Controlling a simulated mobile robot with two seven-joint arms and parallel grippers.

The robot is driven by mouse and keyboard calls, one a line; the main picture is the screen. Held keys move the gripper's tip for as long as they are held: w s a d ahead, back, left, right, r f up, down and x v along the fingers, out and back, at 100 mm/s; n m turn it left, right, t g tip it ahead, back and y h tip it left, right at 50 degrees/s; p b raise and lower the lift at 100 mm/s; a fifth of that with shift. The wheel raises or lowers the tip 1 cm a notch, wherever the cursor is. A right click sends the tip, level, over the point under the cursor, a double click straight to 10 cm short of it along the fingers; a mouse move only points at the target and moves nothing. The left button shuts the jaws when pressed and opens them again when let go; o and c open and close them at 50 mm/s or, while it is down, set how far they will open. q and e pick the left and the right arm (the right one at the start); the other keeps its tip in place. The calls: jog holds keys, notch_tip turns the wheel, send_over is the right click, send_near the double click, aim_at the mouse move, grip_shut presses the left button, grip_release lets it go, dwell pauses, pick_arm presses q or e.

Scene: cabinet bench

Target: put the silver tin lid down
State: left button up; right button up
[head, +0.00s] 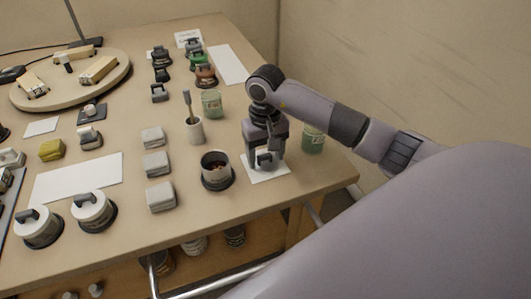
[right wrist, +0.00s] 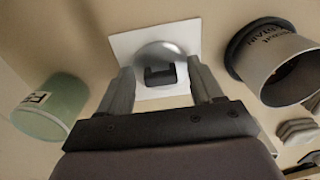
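The silver tin lid (right wrist: 147,54) is a round grey disc with a black block handle (right wrist: 160,75). It lies on a white square sheet (right wrist: 124,44), which is near the bench's front right in the head view (head: 280,174). My right gripper (head: 264,157) points down over the lid. In the right wrist view its two fingers (right wrist: 163,90) are spread on either side of the handle, with gaps showing between. In the head view the gripper hides much of the lid. My left gripper is not in view.
An open tin (head: 216,159) stands left of the sheet, and a green glass jar (head: 313,140) stands to its right. Pale blocks (head: 160,195), a brush in a cup (head: 194,130) and another green jar (head: 211,103) are nearby. The bench's front edge is close.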

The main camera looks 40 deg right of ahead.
aim_at(266, 157)
jog(key=shift+r, duration=0.25)
notch_tip(266, 157, up, 12)
jog(key=shift+p, duration=0.3)
jog(key=shift+f, duration=0.1)
dwell(0.6)
